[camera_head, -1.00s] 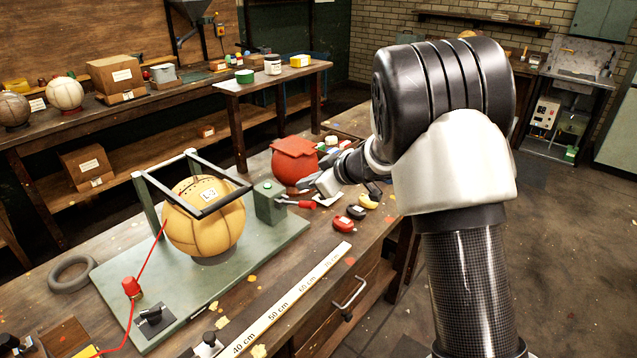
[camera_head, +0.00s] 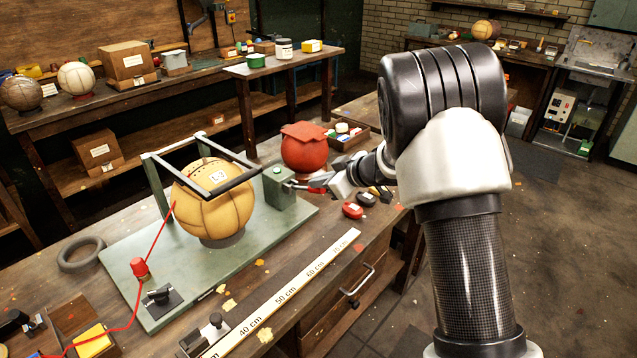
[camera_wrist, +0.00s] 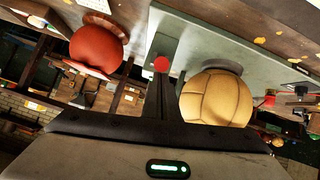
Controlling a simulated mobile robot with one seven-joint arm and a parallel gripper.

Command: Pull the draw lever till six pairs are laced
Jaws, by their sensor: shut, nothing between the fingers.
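A tan laced ball (camera_head: 212,205) sits on a round stand on the green base plate (camera_head: 165,255), under a dark frame. A red thread runs to it from a red spool (camera_head: 140,268). The green lever box (camera_head: 278,187) stands right of the ball; the draw lever's red handle (camera_head: 318,182) sticks out to the right. My gripper (camera_head: 330,186) is at the handle, fingers shut with nothing between them. In the wrist view a red knob (camera_wrist: 161,64) shows at the fingertips, with the ball (camera_wrist: 215,98) to the right. Contact cannot be told. The laced pairs are too small to count.
Red and black small items (camera_head: 352,210) lie right of the lever. A ruler (camera_head: 290,292) runs along the bench front. A grey ring (camera_head: 82,254) lies at left. Shelves with other balls stand behind.

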